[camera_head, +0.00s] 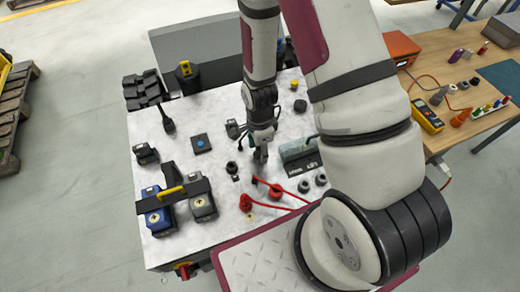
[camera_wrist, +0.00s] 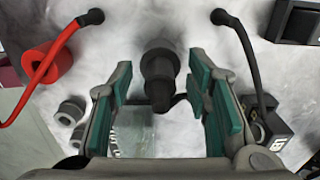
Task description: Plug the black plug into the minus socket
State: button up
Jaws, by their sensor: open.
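My gripper (camera_head: 261,155) points down over the white table; it also shows in the wrist view (camera_wrist: 165,115). Its teal-padded fingers are apart. A stepped black cylindrical piece, which looks like the black plug (camera_wrist: 159,72), lies in view between and slightly beyond the fingertips. I see no contact with the pads. Black round pieces (camera_head: 232,168) stand left of my gripper in the head view. Two black rings (camera_head: 313,184), possibly sockets, sit at the right and show in the wrist view (camera_wrist: 70,110). I cannot read a minus mark.
Red pieces (camera_head: 275,191) with red leads lie close below my gripper. A grey-green box (camera_head: 299,155) stands to its right. A small black device (camera_wrist: 268,127) with a black cable is beside the right finger. Blue and grey units (camera_head: 158,221) occupy the table's left front.

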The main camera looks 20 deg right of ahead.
grip_shut()
jog(key=shift+r, duration=0.15)
jog(key=shift+r, duration=0.45)
jog(key=shift+s+r+b, duration=0.2)
jog(key=shift+r+b, duration=0.1)
jog(key=shift+r, duration=0.95)
jog(key=s+r+p, duration=0.1)
jog(key=s+p, duration=0.6)
jog(key=s, duration=0.8)
jog(key=shift+s+r+p, duration=0.2)
jog(key=shift+s+p, duration=0.1)
jog(key=shift+p, duration=0.05)
